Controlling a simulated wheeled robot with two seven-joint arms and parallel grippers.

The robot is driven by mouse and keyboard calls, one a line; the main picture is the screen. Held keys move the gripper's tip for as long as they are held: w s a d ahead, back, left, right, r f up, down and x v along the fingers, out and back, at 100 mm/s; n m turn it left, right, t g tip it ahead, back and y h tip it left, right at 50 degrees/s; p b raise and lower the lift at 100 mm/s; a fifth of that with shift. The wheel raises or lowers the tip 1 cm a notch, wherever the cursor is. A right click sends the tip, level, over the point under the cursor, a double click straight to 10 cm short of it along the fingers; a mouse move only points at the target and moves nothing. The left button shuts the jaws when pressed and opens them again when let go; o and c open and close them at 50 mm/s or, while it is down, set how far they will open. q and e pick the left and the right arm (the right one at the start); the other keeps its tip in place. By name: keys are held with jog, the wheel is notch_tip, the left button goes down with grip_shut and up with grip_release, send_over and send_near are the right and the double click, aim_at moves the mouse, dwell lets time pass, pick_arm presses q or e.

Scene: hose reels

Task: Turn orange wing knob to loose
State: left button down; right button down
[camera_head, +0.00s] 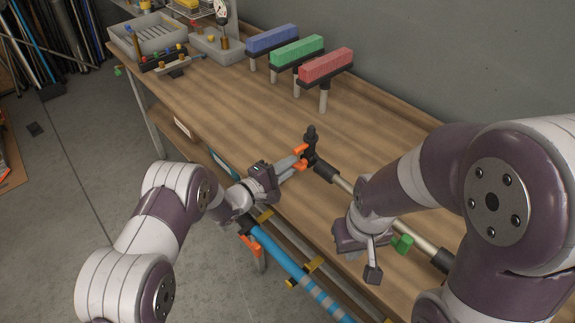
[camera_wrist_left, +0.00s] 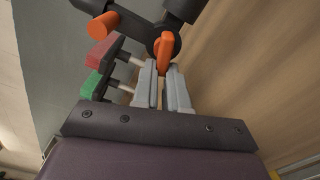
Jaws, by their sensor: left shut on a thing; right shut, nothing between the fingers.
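The orange wing knob (camera_head: 299,165) is on a black fitting (camera_head: 311,141) at the end of a metal tube near the table's front edge. In the left wrist view the orange wing (camera_wrist_left: 165,48) stands between the fingertips. My left gripper (camera_head: 297,168) reaches in from the left and is shut on this wing, its tips partly hiding it. A second orange part (camera_head: 300,149) sits just beyond; it shows as a short orange cylinder (camera_wrist_left: 104,26) in the left wrist view. My right gripper (camera_head: 373,274) is shut and empty, held low near the table's front edge.
A metal tube (camera_head: 419,236) runs right from the fitting, with a green knob (camera_head: 402,243) by my right gripper. A blue pole (camera_head: 279,255) lies along the table front. Blue, green and red blocks (camera_head: 325,66) stand on posts behind. Grey bins (camera_head: 160,38) are far left. The middle tabletop is clear.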

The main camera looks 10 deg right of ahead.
pick_arm(q)
jog(key=shift+s+d+f, duration=0.1)
jog(key=shift+s+f, duration=0.15)
jog(key=shift+f, duration=0.15)
jog(key=c, duration=1.2)
grip_release()
jog(key=shift+o, duration=0.2)
jog(key=shift+r, duration=0.25)
jog(key=b+v, duration=0.1)
jog(key=v, duration=1.1)
jog(key=shift+s+a, duration=0.15)
jog(key=shift+a, duration=0.1)
